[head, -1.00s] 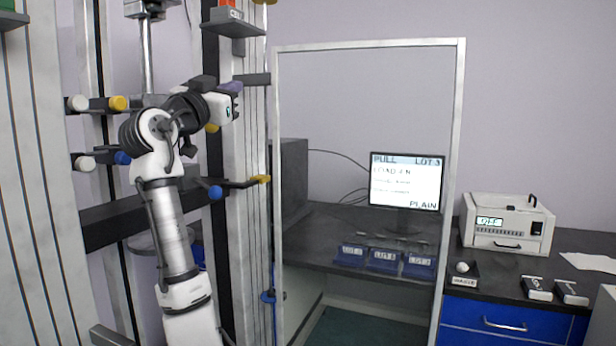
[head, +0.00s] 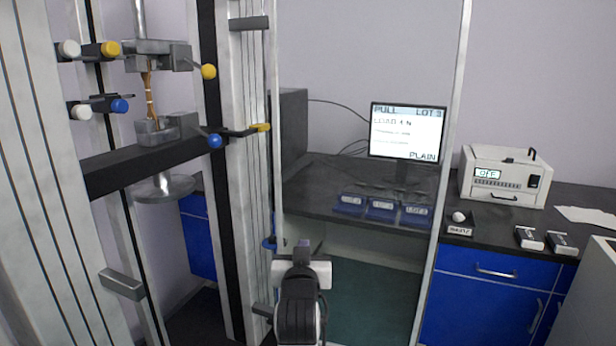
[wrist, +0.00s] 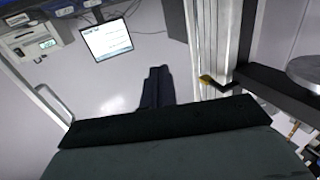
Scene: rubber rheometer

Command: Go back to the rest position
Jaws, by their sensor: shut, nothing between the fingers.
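My gripper (head: 304,243) is low in the middle of the head view, in front of the open bench bay, with its dark fingers together and nothing between them. The white hand and dark wrist below it are mine. In the wrist view my shut fingers (wrist: 158,72) show as a dark shape over the pale floor. The gripper is clear of the tester and holds nothing. In the head view a thin tan strip (head: 150,95) is upright between the tester's upper grip (head: 158,55) and lower grip (head: 165,128).
The tester's column (head: 243,180) stands left of my gripper, with yellow and blue knobs farther left. A pale frame post (head: 445,170) is to the right.

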